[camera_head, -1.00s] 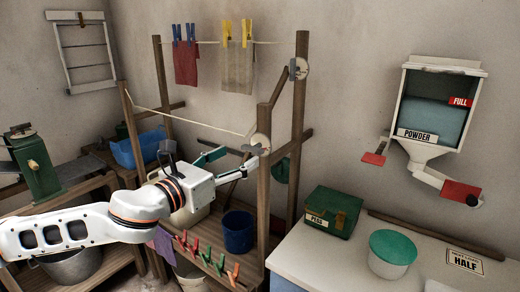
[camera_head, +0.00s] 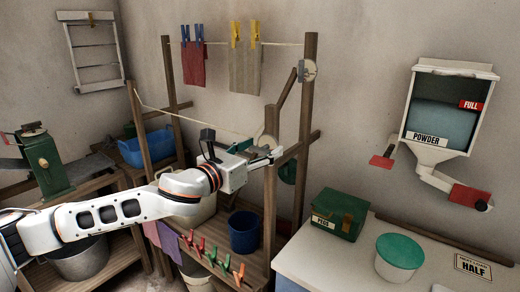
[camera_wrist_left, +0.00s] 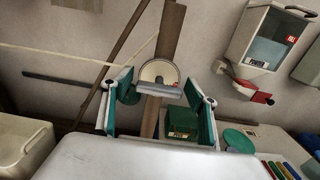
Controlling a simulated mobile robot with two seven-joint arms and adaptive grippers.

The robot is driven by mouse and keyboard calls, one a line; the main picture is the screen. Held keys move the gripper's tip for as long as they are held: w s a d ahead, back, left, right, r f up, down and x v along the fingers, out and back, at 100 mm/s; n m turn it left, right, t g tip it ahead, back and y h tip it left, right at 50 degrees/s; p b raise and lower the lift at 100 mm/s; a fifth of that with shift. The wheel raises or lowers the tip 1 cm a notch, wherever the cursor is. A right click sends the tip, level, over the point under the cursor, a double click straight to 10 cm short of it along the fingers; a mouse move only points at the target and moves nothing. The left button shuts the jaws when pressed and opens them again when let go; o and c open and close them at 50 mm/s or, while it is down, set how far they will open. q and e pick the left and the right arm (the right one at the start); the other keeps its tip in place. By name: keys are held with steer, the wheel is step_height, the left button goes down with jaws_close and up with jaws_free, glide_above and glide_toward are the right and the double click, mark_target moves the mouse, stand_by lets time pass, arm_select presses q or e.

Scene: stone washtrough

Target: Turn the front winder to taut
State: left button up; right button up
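The front winder (camera_head: 270,141) is a pale disc on the front wooden post, partly hidden by my left gripper in the head view. In the left wrist view the winder (camera_wrist_left: 158,71) faces me, with a grey and reddish bar across its lower part. The front line (camera_head: 190,119) runs from it to the left post and looks slightly slack. My left gripper (camera_head: 266,156) is at the winder. In the wrist view its green-lined fingers (camera_wrist_left: 158,92) are wide apart on either side of the bar, with nothing gripped; contact cannot be told. My right gripper is out of view.
The back winder (camera_head: 309,70) sits higher on the rear post; its line (camera_head: 215,44) carries pegged cloths. A blue bucket (camera_head: 244,232) and colored pegs (camera_head: 213,256) are below my gripper. A green peg box (camera_head: 339,214) stands on the white counter at right.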

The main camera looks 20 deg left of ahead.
arm_select(q)
steer(key=c, duration=0.8)
